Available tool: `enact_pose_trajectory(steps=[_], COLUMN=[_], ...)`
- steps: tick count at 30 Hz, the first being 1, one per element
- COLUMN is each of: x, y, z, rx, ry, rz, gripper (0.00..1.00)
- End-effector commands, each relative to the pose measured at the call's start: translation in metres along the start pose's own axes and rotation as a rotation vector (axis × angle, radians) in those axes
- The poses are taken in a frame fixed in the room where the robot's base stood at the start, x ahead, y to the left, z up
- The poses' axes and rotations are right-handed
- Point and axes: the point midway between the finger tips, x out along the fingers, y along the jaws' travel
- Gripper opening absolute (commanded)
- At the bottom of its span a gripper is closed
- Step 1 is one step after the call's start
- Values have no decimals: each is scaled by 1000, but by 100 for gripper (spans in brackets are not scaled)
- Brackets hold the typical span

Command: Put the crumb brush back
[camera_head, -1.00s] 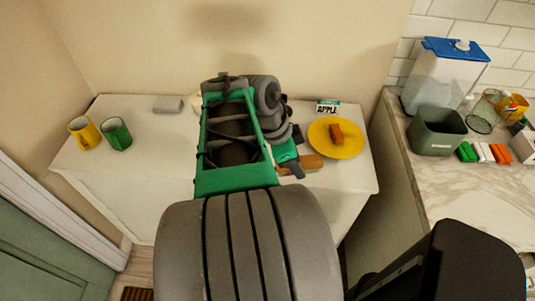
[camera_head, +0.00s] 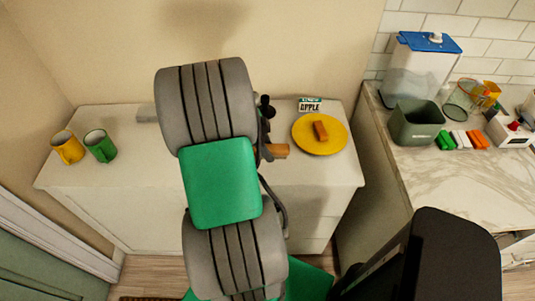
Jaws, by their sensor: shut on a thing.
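A brown, wood-coloured piece (camera_head: 277,150), which I take to be the crumb brush, shows just right of my arm, above or at the white cabinet top. The rest of it is hidden behind the arm. My gripper is mostly covered by my own grey and green arm links; only dark parts (camera_head: 266,107) show at their right edge. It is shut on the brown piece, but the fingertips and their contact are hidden.
A yellow plate (camera_head: 304,145) with an orange-brown block (camera_head: 320,131) on it lies right of the arm, before a small APPLE label (camera_head: 310,104). Yellow (camera_head: 67,147) and green (camera_head: 100,146) mugs stand left. A grey-green bin (camera_head: 415,124) stands on the marble counter (camera_head: 450,172).

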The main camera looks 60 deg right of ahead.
Motion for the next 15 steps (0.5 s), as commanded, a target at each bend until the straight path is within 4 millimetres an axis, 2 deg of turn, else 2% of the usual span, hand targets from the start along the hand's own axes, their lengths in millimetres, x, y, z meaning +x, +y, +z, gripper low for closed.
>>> enact_pose_trajectory(steps=[5,15], x=[26,33], y=[1,1], z=[10,13], rx=[-2,-1], ry=[1,0], rz=[5,1], gripper=[0,0])
